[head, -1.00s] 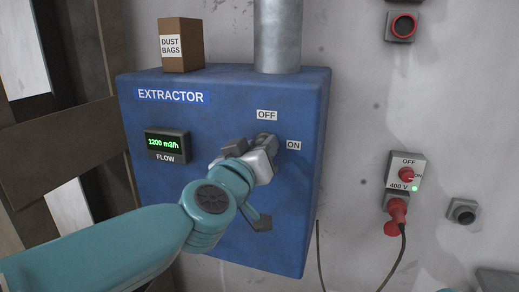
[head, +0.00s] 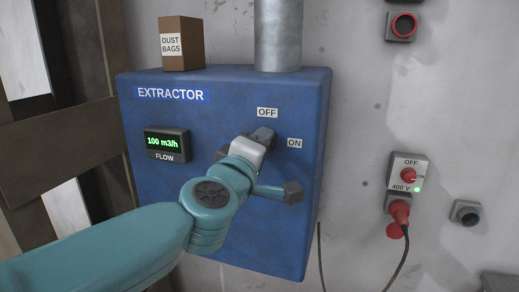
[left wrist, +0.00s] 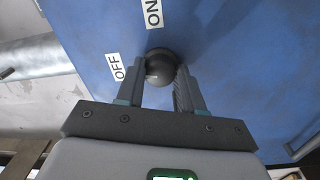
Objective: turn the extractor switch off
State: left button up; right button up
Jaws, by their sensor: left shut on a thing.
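The extractor is a blue box (head: 230,215) on the wall with an EXTRACTOR label. Its switch is a dark round knob (left wrist: 159,66) below the OFF label (head: 267,113) and left of the ON label (head: 294,143). My left gripper (head: 259,136) is shut on the switch, one finger on each side in the left wrist view. The gripper hides most of the switch in the head view, so I cannot read its pointer. The flow display (head: 165,142) reads 100 m3/h in green. My right gripper is not in view.
A dust bags box (head: 182,44) and a metal duct (head: 278,38) stand on top of the extractor. A 400 V wall switch (head: 408,174) with a green lamp and a red plug (head: 399,213) is at the right. Its cable hangs down.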

pick_arm(q)
jog(key=shift+r+n, duration=0.1)
jog(key=shift+n, duration=0.7)
jog(key=o, duration=1)
jog(key=shift+d, duration=0.1)
jog(key=b+v, duration=0.1)
jog(key=v, duration=1.5)
jog(key=shift+s, duration=0.1)
